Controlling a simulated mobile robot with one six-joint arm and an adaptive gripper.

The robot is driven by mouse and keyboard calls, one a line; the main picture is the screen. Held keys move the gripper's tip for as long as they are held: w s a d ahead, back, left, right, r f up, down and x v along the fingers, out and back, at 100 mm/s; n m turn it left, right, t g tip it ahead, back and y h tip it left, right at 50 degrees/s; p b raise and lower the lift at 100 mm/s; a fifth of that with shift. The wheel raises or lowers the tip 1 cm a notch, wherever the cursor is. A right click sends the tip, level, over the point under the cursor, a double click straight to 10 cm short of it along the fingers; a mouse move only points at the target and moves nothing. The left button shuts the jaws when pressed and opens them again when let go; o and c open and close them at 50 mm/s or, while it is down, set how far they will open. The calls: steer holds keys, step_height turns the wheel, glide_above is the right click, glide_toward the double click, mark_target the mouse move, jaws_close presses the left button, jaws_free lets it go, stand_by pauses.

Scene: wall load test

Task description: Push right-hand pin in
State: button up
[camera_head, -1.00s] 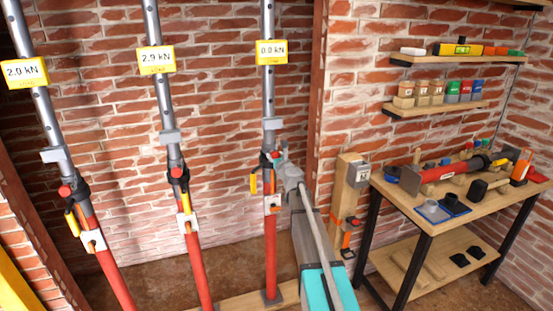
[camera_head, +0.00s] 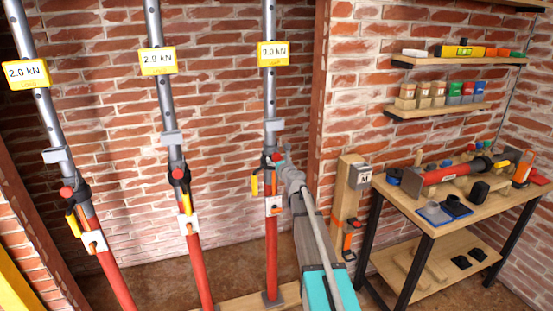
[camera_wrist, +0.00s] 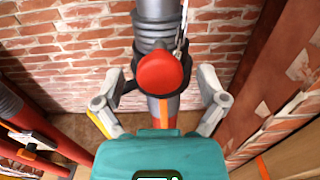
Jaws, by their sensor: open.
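The right-hand prop (camera_head: 271,240) stands upright, with a red lower tube and a grey perforated upper tube. Its red pin knob (camera_wrist: 163,74) faces the wrist camera and fills the middle of that view; it is small in the head view (camera_head: 276,157). My gripper (camera_head: 284,163) is at the knob from the right in the head view. In the wrist view its two open fingers (camera_wrist: 158,88) lie either side of the knob, apart from it. How deep the pin sits is hidden behind the knob. A yellow display (camera_head: 273,53) above reads 0.0 kN.
Two more props stand to the left, the middle one (camera_head: 199,262) reading 2.9 kN and the left one (camera_head: 110,262) 2.0 kN. A wooden post (camera_head: 347,205) and a workbench (camera_head: 400,195) stand at the right. Brick wall lies behind.

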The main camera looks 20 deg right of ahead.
steer(key=s, duration=1.1)
steer(key=shift+w, duration=0.1)
steer(key=s+a+f+n+g+y+p, duration=0.1)
steer(key=s+a+f+n+g+y, duration=0.3)
steer(key=a+n, duration=0.6)
steer(key=s+a+f+n+g+y+p, duration=0.15)
steer(key=s+a+f+n+g, duration=0.35)
steer(key=a+n, duration=0.5)
steer(key=s+d+f+n+g+h, duration=0.1)
steer(key=s+n+g, duration=0.3)
steer(key=s+n, duration=0.4)
steer(key=s+d+f+n+g+h+p, duration=0.1)
steer(key=s+f+n+g+h, duration=0.3)
steer(key=s+n, duration=0.4)
steer(key=s+g, duration=0.1)
steer(key=s, duration=0.3)
steer(key=shift+s+f, duration=0.2)
steer(key=shift+f, duration=0.1)
